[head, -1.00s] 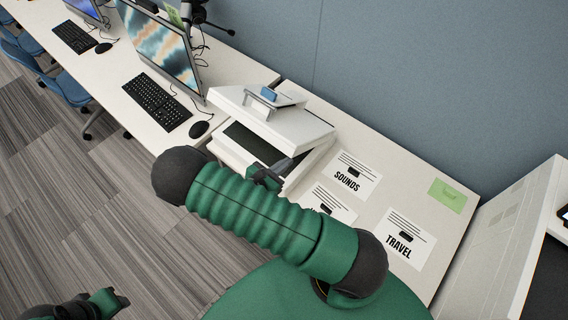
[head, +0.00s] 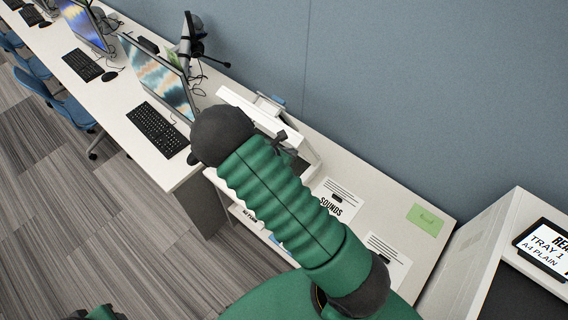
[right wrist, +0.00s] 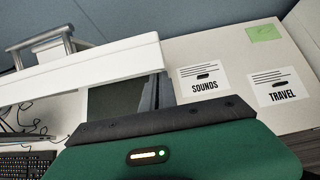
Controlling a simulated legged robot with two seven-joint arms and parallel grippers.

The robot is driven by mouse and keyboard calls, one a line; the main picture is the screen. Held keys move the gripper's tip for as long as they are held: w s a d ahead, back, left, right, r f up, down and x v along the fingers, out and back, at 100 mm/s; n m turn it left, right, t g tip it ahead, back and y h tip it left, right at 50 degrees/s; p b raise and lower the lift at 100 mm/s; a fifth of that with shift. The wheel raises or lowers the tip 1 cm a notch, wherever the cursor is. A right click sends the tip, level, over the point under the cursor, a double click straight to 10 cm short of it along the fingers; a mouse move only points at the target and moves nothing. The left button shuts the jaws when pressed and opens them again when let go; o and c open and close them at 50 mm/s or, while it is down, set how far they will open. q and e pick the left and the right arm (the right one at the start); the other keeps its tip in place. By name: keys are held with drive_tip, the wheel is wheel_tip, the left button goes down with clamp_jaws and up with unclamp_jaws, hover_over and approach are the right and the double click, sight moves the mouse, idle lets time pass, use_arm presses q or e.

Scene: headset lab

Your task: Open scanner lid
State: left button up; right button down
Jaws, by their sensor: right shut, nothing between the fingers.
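The white scanner (head: 312,163) stands on the white desk, partly hidden behind my right arm. Its lid (head: 238,104) is raised and tilted up toward the wall, with a handle-like bracket (head: 270,103) behind it. In the right wrist view the lid (right wrist: 80,74) is seen nearly edge-on, above the dark scanner glass (right wrist: 113,100). My right gripper (head: 289,138) is shut and empty, at the scanner's opening beside the lid; whether it touches the lid is unclear. Only a sliver of my left arm's end (head: 98,313) shows at the bottom edge, its fingers not readable.
A SOUNDS card (head: 332,202) and a TRAVEL card (right wrist: 282,88) lie right of the scanner, with a green note (head: 426,219) beyond. A monitor (head: 163,82) and keyboard (head: 156,129) stand left. A cabinet with a screen (head: 545,248) is at the right. The wall is close behind.

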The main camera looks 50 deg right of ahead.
sight(299, 140)
drive_tip(key=d+r, duration=0.2)
drive_tip(key=d, duration=0.2)
drive_tip(key=shift+d+r+p, duration=0.1)
drive_tip(key=shift+r+p, duration=0.3)
